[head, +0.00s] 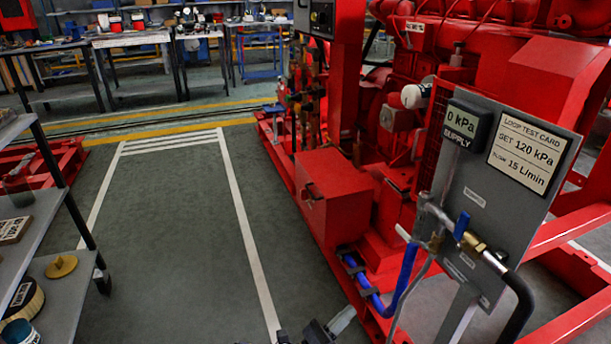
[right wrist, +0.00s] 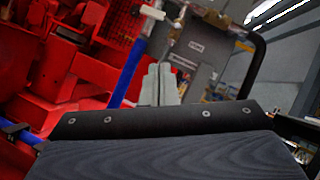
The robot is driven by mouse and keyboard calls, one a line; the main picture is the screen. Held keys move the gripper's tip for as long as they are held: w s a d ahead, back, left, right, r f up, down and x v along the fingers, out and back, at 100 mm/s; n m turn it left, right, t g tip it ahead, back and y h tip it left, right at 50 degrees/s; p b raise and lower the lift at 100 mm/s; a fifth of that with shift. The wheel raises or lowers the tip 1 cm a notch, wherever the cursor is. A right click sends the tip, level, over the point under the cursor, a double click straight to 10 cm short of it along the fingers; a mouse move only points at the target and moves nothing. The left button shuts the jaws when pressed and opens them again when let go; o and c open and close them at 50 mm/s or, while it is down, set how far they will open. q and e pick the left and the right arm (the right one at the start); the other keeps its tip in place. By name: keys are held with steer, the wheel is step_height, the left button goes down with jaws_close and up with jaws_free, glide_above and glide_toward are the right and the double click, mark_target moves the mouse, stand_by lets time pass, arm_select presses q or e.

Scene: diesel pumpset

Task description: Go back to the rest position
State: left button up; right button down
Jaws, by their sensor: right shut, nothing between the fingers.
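My right gripper (head: 345,314) shows at the bottom edge of the head view, low in front of the red pumpset (head: 335,190). Its pale fingers are together and empty in the right wrist view (right wrist: 160,84). In the head view it is left of and below the grey test panel (head: 480,225), apart from it. My left gripper is not in view.
The panel carries a supply gauge reading 0 kPa (head: 467,122), a test card (head: 527,150) and a blue-handled valve (head: 462,225). A blue hose (head: 405,275) runs near my right gripper. A shelf cart (head: 45,225) stands left. The white-lined floor (head: 180,250) between is clear.

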steer(key=s+d+r+m+g+y, duration=0.1)
steer(key=s+d+r+m+g, duration=0.1)
steer(key=d+m+g, duration=0.4)
steer(key=s+d+r+m+g+y, duration=0.2)
steer(key=s+d+m+g, duration=0.1)
steer(key=d+m+g, duration=0.3)
steer(key=s+d+r+m+g+y, duration=0.1)
steer(key=s+r+m+g+y, duration=0.15)
steer(key=s+m+y, duration=0.45)
steer(key=s+d+r+m+g+y, duration=0.2)
steer(key=s+r+m+y, duration=0.1)
steer(key=s+m+y, duration=0.4)
steer(key=s+a+r+m+t+y, duration=0.4)
steer(key=s+r+m+t+y, duration=0.15)
steer(key=r+m+t, duration=0.2)
step_height(320, 180, up, 31)
steer(key=t+p, duration=0.1)
steer(key=p, duration=3.1)
steer(key=shift+w+d+r+y, duration=0.2)
steer(key=shift+w+y, duration=0.15)
steer(key=shift+w, duration=0.05)
